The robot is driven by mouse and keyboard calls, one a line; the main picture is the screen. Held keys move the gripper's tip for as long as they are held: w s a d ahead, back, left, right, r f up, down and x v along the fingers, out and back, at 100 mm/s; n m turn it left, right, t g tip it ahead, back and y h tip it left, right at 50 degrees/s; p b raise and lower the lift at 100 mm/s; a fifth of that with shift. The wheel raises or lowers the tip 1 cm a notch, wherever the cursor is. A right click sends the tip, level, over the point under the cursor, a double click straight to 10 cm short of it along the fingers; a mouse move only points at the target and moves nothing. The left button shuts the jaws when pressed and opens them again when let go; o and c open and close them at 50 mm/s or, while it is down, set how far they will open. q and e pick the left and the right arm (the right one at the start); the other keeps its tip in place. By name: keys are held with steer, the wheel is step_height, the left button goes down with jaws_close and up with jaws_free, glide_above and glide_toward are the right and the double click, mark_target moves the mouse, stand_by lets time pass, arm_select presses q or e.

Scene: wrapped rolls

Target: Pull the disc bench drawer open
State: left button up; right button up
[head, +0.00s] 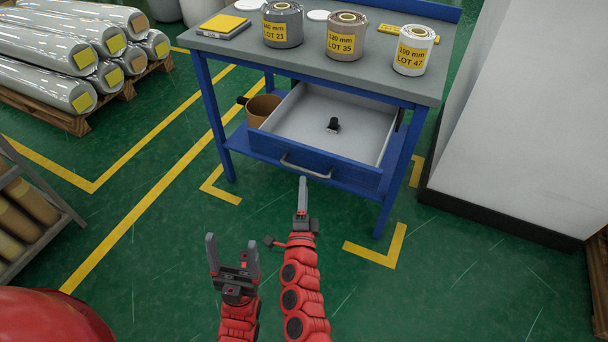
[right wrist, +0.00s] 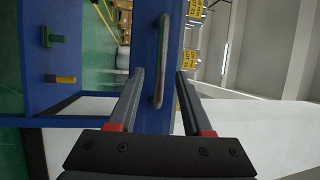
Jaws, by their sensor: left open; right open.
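The blue bench (head: 228,101) has a grey top, and its drawer (head: 345,169) stands pulled out, showing a pale inside. A grey metal bar handle (head: 305,166) is on the drawer's blue front; the handle also shows in the right wrist view (right wrist: 162,60). My right gripper (head: 303,181) is just in front of the handle. In the right wrist view my right gripper (right wrist: 160,72) is open, with the handle between its two fingers and no visible grip on it. My left gripper (head: 232,240) is open and empty over the floor, lower left of the drawer.
A small black object (head: 333,125) lies in the drawer. Labelled rolls, including a brown one (head: 346,38), stand on the bench. A brown tube (head: 262,109) is left of the drawer. A large white block (head: 520,120) stands right. The floor in front is clear.

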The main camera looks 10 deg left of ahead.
steer(key=a+v, duration=0.1)
steer(key=v, duration=1)
steer(key=shift+d, duration=0.45)
steer(key=shift+r, duration=0.1)
